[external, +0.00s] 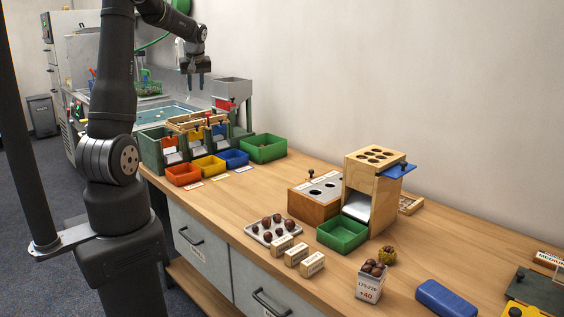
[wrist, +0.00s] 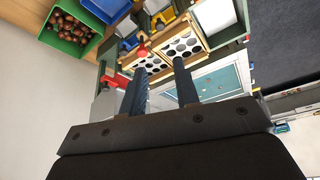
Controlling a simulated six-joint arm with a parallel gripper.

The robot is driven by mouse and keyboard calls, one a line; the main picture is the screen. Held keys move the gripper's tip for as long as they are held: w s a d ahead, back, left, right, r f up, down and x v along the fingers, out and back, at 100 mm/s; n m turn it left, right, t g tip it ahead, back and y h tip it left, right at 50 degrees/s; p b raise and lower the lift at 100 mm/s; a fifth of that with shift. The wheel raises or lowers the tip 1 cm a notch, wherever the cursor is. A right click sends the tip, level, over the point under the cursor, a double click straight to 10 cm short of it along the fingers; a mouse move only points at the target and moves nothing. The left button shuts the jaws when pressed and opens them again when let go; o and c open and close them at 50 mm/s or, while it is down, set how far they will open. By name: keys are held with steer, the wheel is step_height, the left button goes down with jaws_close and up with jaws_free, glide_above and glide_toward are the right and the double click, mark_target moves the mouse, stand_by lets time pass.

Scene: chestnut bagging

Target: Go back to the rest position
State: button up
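My gripper (external: 196,84) hangs raised in the external view, above the sorting station at the far left end of the bench. In the wrist view my gripper (wrist: 160,80) shows two dark fingers standing apart, with nothing between them. It is open and empty. Below it lie wooden panels with round holes (wrist: 182,48). A green bin (wrist: 46,33) holding several brown chestnuts is at the upper left of the wrist view. The same green bin (external: 281,151) stands on the bench in the external view.
Orange (external: 171,180), yellow (external: 196,172) and blue (external: 246,154) bins stand before the sorter. A grey hopper (external: 232,90) rises behind it. A wooden dispenser (external: 386,157), a chestnut tray (external: 250,232) and a bag (external: 361,291) stand further right. The air around my gripper is clear.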

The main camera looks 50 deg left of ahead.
mark_target(197, 125)
steer(key=shift+f, duration=0.1)
steer(key=x, duration=1.7)
steer(key=shift+f, duration=0.4)
steer(key=shift+o, duration=0.4)
